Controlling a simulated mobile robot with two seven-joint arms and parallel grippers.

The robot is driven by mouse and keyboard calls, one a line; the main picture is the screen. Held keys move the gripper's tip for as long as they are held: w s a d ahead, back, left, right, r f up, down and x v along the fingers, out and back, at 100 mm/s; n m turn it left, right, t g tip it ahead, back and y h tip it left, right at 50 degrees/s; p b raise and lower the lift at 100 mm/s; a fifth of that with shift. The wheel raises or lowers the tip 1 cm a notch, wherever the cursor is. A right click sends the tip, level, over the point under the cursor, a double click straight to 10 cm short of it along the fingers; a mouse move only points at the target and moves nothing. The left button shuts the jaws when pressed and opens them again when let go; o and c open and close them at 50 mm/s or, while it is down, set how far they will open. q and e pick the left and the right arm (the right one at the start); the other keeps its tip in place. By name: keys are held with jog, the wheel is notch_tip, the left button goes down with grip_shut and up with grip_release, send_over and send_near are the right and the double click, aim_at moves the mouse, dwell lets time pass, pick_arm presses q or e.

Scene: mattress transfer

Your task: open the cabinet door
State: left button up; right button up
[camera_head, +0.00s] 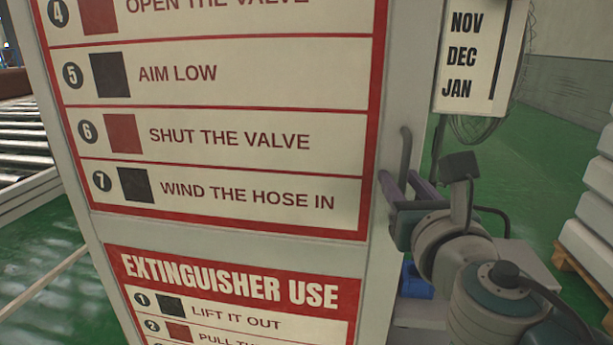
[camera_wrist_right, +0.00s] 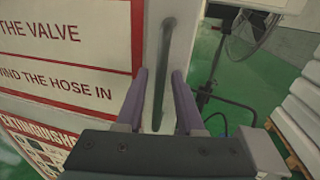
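The cabinet door (camera_head: 240,225) fills the left and middle of the head view and carries red-bordered instruction signs. It appears shut. Its dark upright bar handle (camera_head: 405,150) is near the right edge, and it also shows in the wrist view (camera_wrist_right: 166,55). My right gripper (camera_head: 397,182) is at the handle with its two purple fingers apart. In the wrist view the handle runs between the fingertips (camera_wrist_right: 160,76), with a gap on each side. I cannot tell how deep the handle sits between them. My left gripper is not in view.
A calendar board (camera_head: 465,60) hangs to the right of the cabinet. White stacked slabs on a pallet (camera_head: 590,235) stand at the far right. A roller conveyor (camera_head: 22,140) is at the far left.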

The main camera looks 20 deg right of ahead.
grip_shut()
dwell(1.2)
